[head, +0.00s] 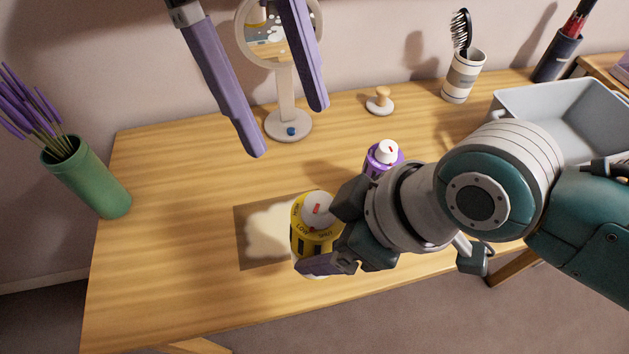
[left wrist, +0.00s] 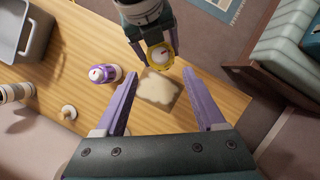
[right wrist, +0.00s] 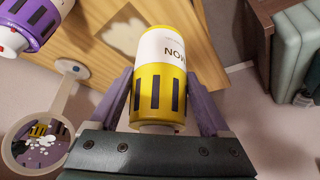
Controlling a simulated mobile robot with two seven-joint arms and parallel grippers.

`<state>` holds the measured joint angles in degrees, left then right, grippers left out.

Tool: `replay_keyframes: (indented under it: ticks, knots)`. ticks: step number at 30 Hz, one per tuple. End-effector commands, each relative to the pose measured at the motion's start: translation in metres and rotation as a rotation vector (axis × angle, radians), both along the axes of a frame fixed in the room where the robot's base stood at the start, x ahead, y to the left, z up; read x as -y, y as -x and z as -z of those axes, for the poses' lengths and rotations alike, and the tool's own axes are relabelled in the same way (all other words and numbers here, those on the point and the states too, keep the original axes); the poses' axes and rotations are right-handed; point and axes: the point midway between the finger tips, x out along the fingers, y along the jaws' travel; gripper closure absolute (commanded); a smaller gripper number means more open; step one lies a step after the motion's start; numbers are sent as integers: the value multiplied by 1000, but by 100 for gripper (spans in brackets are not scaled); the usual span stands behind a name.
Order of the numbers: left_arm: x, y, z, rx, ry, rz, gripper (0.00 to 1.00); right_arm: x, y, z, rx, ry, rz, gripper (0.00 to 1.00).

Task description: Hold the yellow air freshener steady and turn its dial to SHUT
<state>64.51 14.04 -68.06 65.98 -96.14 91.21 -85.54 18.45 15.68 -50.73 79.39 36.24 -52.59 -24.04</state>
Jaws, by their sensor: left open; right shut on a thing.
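The yellow air freshener (head: 299,241) has a yellow top ring with dark lettering and a white dial (head: 316,207) with a red mark. I cannot tell which word the mark points at. My right gripper (head: 331,236) is shut around the can's body from the right; the body, with dark slots and a white label, fills the middle of the right wrist view (right wrist: 160,88). My left gripper (head: 287,130) is open and empty, above and behind the can. In the left wrist view the yellow ring (left wrist: 161,64) lies just beyond the open fingertips.
A purple can (head: 371,167) with a similar white dial stands behind my right wrist. A round mirror (head: 287,122), a wooden knob piece (head: 380,104), a brush cup (head: 463,77) and a grey bin (head: 555,95) stand farther back. A green vase (head: 88,180) is at left. The left tabletop is clear.

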Motion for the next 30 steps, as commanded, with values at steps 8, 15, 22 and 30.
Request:
replay_keyframes:
  ticks: [8,15,22,30]
  knots:
    - [17,17,56,-6,-1,-1,28,0,0,0,0,-1,0,86]
    - [26,24,85,-2,-1,-2,28,0,0,0,0,-1,0,86]
    - [27,25,90,1,-1,-2,28,0,0,0,0,-1,0,86]
    - [27,25,90,1,-1,-2,44,0,0,0,0,-1,0,86]
